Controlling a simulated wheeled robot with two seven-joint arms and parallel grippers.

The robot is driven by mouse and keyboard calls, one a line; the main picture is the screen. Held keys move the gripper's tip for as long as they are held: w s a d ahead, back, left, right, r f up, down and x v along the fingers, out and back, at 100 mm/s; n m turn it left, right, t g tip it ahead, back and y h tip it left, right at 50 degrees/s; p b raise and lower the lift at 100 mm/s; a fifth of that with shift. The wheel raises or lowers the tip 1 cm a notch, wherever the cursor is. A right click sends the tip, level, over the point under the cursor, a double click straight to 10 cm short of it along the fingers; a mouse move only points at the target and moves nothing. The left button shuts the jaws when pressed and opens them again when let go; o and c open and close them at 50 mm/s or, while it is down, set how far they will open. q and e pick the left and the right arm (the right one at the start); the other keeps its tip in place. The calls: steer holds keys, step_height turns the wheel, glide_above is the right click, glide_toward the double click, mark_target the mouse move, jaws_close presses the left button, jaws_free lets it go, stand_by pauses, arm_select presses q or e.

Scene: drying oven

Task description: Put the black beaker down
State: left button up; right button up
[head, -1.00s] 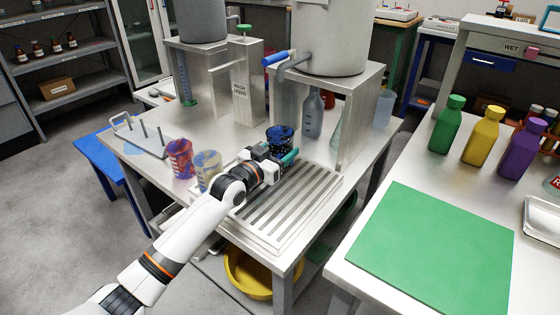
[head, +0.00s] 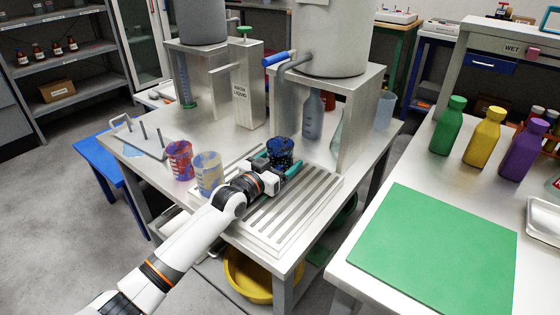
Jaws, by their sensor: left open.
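The black beaker (head: 280,148), dark with blue patches, stands upright at the back edge of the slotted metal drain tray (head: 300,212), under the blue-handled tap. My left gripper (head: 277,166) is open at the near side of the beaker, with its teal finger to the right and its dark finger to the left. The gripper hides the beaker's lower part, so I cannot tell whether the fingers touch it. My right gripper is not in view.
A red-and-purple beaker (head: 179,160) and a yellow-and-blue beaker (head: 208,173) stand left of the gripper. A pegged rack (head: 140,138) is at the table's left. The tap (head: 285,60) overhangs the tray. The tray's front part is clear.

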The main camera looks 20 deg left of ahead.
arm_select(q)
steer(key=shift+r, duration=0.15)
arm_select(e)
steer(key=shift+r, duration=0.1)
arm_select(q)
steer(key=p+v, duration=0.2)
steer(key=v, duration=1)
steer(key=shift+r, duration=0.1)
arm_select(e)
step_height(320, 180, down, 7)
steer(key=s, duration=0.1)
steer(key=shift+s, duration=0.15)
